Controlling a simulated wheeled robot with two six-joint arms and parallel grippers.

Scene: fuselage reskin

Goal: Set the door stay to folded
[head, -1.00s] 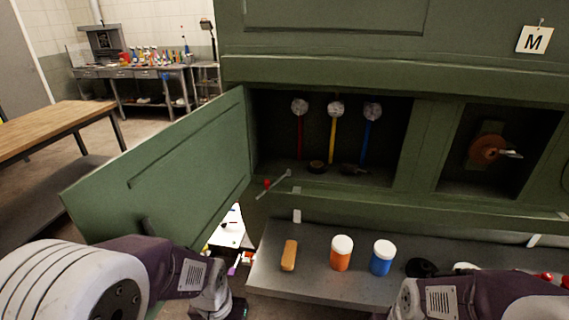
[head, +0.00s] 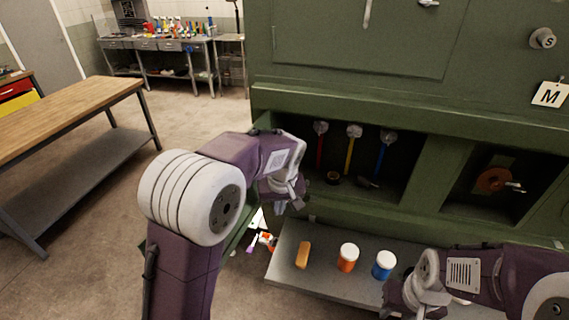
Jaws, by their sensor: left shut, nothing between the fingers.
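The door stay is not visible now; my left arm and gripper cover the corner where it was. The open green door (head: 238,228) is mostly hidden behind my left arm, with only slivers of it showing. My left gripper (head: 289,201) is at the left end of the open bay, in front of the door's hinge side. It is shut and holds nothing. I cannot tell whether it touches the stay. My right gripper (head: 402,303) is low at the right, over the shelf's front, and its fingers are not clear enough to read.
The bay (head: 395,170) holds red, yellow and blue levers. A wooden bench (head: 75,115) stands at the left, with open floor between.

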